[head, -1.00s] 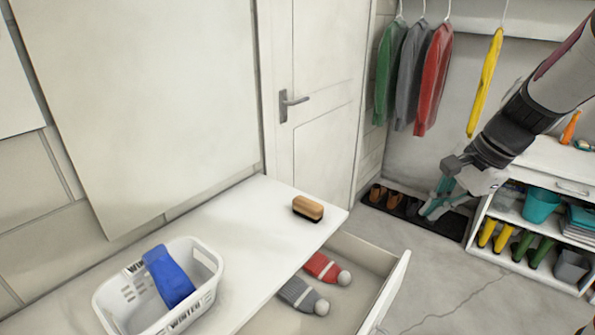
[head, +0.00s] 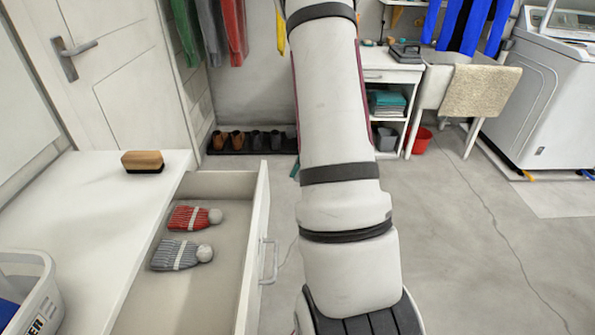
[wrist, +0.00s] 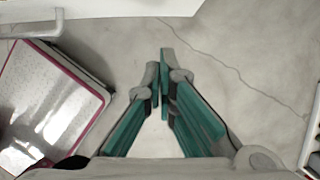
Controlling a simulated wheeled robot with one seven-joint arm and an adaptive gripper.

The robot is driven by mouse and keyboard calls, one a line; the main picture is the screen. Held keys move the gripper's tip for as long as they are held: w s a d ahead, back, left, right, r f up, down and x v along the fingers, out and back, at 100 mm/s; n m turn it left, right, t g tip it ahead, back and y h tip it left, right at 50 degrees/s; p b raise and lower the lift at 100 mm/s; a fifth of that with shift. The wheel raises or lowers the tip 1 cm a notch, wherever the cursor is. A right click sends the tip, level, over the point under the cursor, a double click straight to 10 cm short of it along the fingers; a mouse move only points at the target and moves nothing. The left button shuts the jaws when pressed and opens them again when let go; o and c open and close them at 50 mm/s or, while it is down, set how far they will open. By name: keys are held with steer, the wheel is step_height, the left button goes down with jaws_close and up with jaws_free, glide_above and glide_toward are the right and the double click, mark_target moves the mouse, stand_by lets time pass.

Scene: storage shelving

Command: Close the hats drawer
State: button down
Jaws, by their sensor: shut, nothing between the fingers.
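The hats drawer (head: 237,183) is pulled open below the white bench top in the head view. Its white front panel (head: 250,245) faces right and carries a metal bar handle (head: 268,261). A red striped hat (head: 187,218) and a grey striped hat (head: 176,255), both with pale pompoms, lie inside. In the wrist view, a white panel edge with a handle (wrist: 60,22) shows at the top left, apart from my fingers. My gripper (wrist: 160,68) is shut and empty above the floor. In the head view my arm hides nearly all of it.
A brush (head: 142,162) and a white basket (head: 42,290) stand on the bench top (head: 85,210). A shoe mat (head: 255,150) lies by the back wall. A white shelf unit (head: 395,75), a table and a washer (head: 545,95) stand behind.

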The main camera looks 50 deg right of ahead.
steer(key=w+a+f+b, duration=0.1)
steer(key=w+a+f, duration=0.3)
steer(key=w+f, duration=0.1)
steer(key=shift+f, duration=0.2)
stand_by(0.4)
steer(key=w+a, duration=0.5)
steer(key=w, duration=0.1)
steer(key=w+a+p, duration=0.1)
steer(key=w+a, duration=0.4)
steer(key=w, duration=0.2)
steer(key=w+a, duration=0.5)
steer(key=w, duration=0.1)
steer(key=shift+w+a, duration=0.1)
steer(key=shift+w, duration=0.15)
